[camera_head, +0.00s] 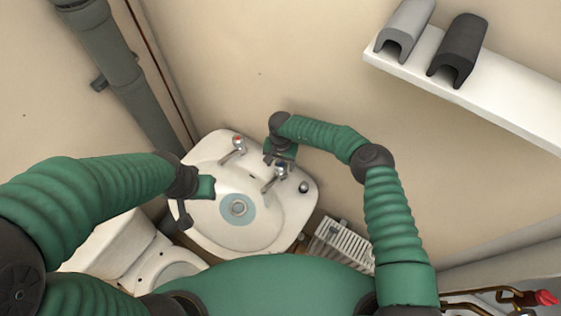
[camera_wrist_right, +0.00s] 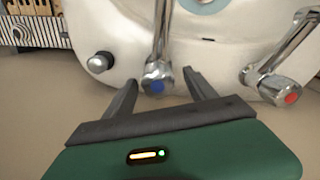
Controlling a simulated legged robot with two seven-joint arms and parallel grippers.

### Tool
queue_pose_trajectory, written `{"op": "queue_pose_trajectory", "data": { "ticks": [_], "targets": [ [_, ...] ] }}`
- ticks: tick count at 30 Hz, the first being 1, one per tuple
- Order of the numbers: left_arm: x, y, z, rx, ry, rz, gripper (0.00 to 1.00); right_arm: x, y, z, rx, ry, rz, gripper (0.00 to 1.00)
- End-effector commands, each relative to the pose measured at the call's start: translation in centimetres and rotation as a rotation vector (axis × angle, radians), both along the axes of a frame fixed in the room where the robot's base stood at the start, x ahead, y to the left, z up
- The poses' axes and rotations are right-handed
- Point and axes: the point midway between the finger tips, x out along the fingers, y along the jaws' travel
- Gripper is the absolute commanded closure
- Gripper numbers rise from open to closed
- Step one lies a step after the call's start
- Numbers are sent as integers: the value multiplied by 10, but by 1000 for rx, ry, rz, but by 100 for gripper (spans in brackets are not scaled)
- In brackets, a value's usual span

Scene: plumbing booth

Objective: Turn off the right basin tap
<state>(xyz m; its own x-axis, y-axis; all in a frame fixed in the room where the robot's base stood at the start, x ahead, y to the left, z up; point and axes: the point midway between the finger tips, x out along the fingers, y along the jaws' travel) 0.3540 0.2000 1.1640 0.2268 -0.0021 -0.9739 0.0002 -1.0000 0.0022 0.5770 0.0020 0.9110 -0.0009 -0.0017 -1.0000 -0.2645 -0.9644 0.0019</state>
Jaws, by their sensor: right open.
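The white basin (camera_head: 222,233) hangs on the wall with two chrome taps. The right basin tap (camera_head: 275,177) has a blue-marked knob, which shows in the right wrist view (camera_wrist_right: 158,80). The left tap (camera_head: 232,150) has a red mark and also shows in the right wrist view (camera_wrist_right: 276,86). My right gripper (camera_head: 279,155) is at the right tap. In the right wrist view its open fingers (camera_wrist_right: 163,84) stand on either side of the blue-marked knob, with gaps visible. My left gripper (camera_head: 196,201) is over the basin's left side; its jaw opening is unclear.
A white shelf (camera_head: 480,95) with two channel-shaped pieces is on the wall at upper right. A toilet (camera_head: 125,245), radiator (camera_head: 342,245) and grey pipe (camera_head: 110,60) are nearby.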

Motion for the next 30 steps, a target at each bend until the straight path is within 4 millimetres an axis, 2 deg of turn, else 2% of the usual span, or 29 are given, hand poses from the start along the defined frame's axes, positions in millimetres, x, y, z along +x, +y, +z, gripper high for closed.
{"op": "queue_pose_trajectory", "data": {
  "ticks": [8, 23, 30],
  "targets": [
    [0, 0, 0, 0, 0, 0, 64, 1, 0, -5, -1, 0, 0, 35],
    [0, 0, 1, 0, 0, 0, 64, 0, 0, -4, 0, 1, 1, 97],
    [0, 0, -2, 0, 0, 0, 64, 0, 1, -4, 0, 1, -19, 97]
  ]
}}
